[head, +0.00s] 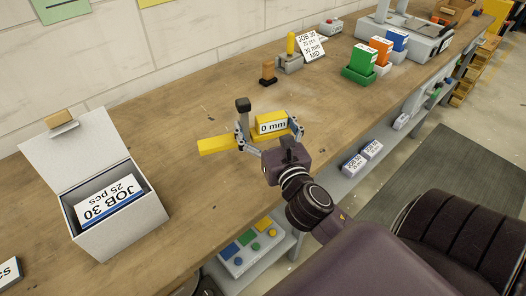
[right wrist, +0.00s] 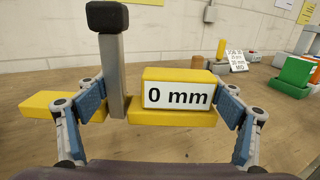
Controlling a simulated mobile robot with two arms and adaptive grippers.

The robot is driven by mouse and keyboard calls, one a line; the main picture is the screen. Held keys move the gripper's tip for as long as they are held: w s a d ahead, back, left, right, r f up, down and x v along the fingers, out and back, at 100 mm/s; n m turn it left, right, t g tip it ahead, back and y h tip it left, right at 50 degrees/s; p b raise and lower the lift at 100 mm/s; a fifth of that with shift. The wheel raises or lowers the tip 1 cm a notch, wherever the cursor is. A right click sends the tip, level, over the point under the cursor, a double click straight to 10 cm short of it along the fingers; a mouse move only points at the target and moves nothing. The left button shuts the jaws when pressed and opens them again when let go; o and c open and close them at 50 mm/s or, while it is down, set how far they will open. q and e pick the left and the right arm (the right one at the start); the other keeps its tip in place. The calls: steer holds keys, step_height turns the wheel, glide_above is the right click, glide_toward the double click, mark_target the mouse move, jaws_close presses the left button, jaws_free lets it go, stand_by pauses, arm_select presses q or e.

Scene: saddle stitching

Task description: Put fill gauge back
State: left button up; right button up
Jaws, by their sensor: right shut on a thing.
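The fill gauge (head: 270,123) has a yellow block with a white "0 mm" label on a yellow bar, and a grey post with a black cap. It also shows in the right wrist view (right wrist: 175,95), upright, with its bar sticking out to the left. My right gripper (head: 268,128) is shut on the fill gauge, one finger on each side of the post and labelled block. The gauge is over the wooden workbench (head: 170,127); I cannot tell whether it touches the top. My left gripper is not in view.
An open grey box (head: 148,213) with a "JOB 30" card stands at the left. A small wooden block (head: 268,73), a grey stand with a yellow post (head: 291,55) and a job sign (head: 311,46) are behind. Green, orange and blue bins (head: 360,66) stand right. Bench between is clear.

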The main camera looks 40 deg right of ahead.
mark_target(266, 139)
step_height(266, 139, down, 4)
steer(key=shift+r+b, duration=0.2)
steer(key=shift+b, duration=0.2)
steer(key=shift+f, duration=0.5)
step_height(266, 139, down, 3)
steer(key=shift+r+b, duration=0.1)
steer(key=shift+b, duration=0.7)
steer(key=shift+f, duration=0.55)
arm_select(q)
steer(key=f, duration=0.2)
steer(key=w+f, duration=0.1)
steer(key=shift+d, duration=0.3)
